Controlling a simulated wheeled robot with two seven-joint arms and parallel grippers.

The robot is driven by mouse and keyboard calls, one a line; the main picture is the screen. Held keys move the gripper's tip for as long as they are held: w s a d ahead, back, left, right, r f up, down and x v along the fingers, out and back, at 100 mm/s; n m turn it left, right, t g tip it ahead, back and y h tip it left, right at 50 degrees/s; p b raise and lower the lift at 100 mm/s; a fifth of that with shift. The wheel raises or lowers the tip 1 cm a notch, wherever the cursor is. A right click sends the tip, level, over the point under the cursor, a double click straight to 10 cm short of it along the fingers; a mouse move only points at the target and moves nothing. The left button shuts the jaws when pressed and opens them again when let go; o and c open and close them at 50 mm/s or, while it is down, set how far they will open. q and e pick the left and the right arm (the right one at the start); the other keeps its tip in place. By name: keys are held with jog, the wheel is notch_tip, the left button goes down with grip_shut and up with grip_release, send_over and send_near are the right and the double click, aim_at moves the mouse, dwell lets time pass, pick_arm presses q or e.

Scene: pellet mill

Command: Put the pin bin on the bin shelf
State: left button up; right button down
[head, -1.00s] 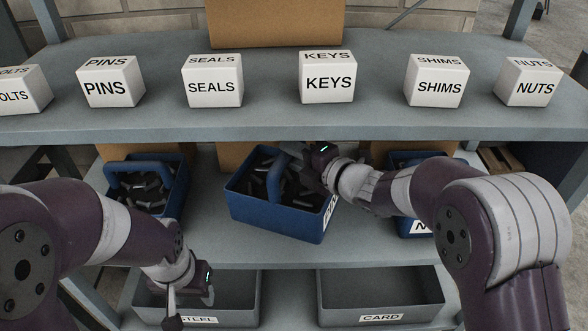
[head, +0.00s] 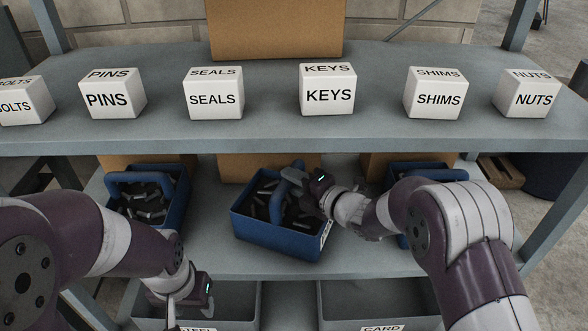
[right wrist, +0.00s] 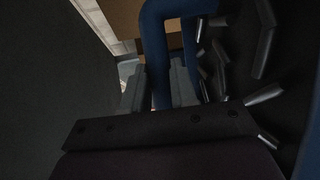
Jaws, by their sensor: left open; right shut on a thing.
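The pin bin (head: 270,235) is a blue open bin of dark metal pins, with a blue arched handle and a white label mostly hidden on its right side. It is in the middle of the grey bin shelf (head: 300,266), slightly turned; I cannot tell whether it rests on the shelf or hangs just above. My right gripper (head: 296,180) is shut on its handle, and the handle shows between the fingers in the right wrist view (right wrist: 158,60). My left gripper (head: 178,308) is open and empty, low at the left by the shelf's front.
Blue bins stand left (head: 176,205) and right (head: 425,172), the right one partly behind my arm. White name blocks, among them PINS (head: 112,98) and KEYS (head: 328,95), line the upper shelf (head: 300,135) above. Grey STEEL (head: 235,300) and CARD (head: 375,300) trays are below.

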jog(key=shift+w, duration=0.1)
jog(key=c, duration=1.3)
grip_release()
jog(key=shift+f, duration=0.3)
jog(key=o, duration=0.5)
jog(key=shift+r, duration=0.1)
jog(key=shift+d, duration=0.1)
